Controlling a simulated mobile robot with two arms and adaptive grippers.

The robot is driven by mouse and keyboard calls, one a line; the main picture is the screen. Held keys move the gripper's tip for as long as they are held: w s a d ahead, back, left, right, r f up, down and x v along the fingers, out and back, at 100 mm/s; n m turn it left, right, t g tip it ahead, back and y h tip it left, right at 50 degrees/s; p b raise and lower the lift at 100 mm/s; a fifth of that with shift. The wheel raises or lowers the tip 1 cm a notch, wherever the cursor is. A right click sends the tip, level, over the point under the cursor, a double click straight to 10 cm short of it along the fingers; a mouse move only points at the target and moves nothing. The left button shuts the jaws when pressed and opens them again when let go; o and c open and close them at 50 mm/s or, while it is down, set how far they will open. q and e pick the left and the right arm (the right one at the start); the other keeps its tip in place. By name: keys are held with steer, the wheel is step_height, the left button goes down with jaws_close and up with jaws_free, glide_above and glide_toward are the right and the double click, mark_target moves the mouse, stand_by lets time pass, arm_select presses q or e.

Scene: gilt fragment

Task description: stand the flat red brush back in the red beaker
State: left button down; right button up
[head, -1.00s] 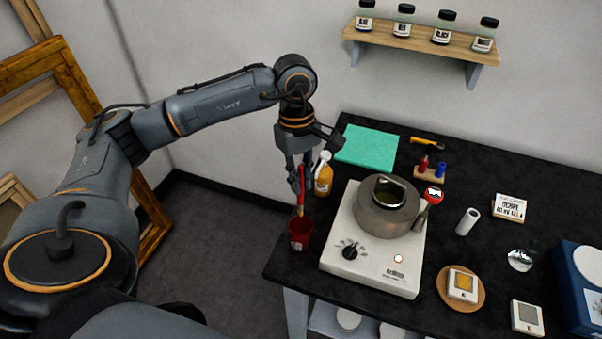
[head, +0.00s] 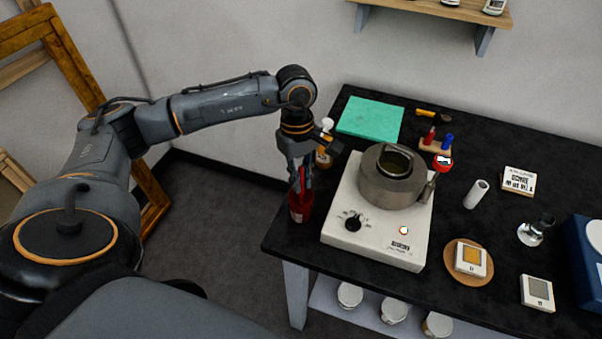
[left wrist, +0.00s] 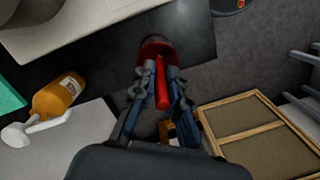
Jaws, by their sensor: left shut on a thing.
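The red beaker (head: 300,210) stands at the left front corner of the black table. In the left wrist view the beaker (left wrist: 154,47) is just beyond my fingertips. My left gripper (head: 301,186) points down right over the beaker and is shut on the flat red brush (head: 303,177). The brush is roughly upright, and its lower part goes down toward the beaker's mouth. The brush (left wrist: 162,90) shows between the fingers in the left wrist view. My fingers hide the mouth in part, so I cannot tell how deep the brush is inside. My right gripper is out of view.
A white hot plate (head: 384,246) with a metal pot (head: 390,190) stands close to the beaker's right. An orange bottle (head: 323,160) is just behind my gripper. The table's edge (head: 277,235) is close by the beaker. A green sheet (head: 370,119) lies behind.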

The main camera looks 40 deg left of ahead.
arm_select(q)
steer(key=shift+f, duration=0.25)
steer(key=c, duration=1.3)
jaws_free()
steer(key=shift+w+a+b, duration=0.35)
steer(key=shift+a+b, duration=0.1)
steer(key=shift+a, duration=0.1)
steer(key=shift+d, duration=0.1)
